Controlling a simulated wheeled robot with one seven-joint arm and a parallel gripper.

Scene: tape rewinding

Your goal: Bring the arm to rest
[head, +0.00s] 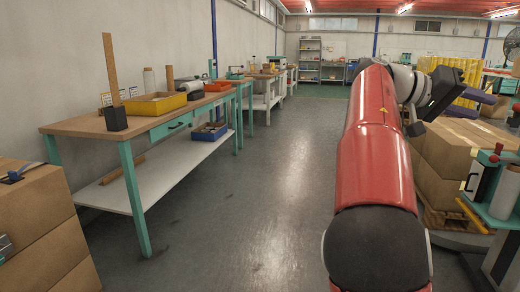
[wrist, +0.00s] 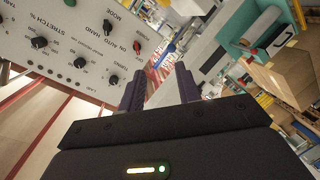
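My gripper (wrist: 158,80) shows in the wrist view with its two dark purple fingers apart and nothing between them. A grey control panel (wrist: 70,45) with black knobs, a red switch and printed labels such as STRETCH % and MODE fills the upper left behind the fingers. I cannot tell how far the fingers are from it. In the head view my red arm reaches forward and bends right at its far end, towards stacked cartons and yellow goods.
A workbench (head: 155,123) with a yellow tray (head: 156,104) stands along the left wall. Cartons (head: 38,215) stand at the front left, and more cartons (head: 450,150) stand right of my arm. The grey floor (head: 235,220) between bench and arm is clear.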

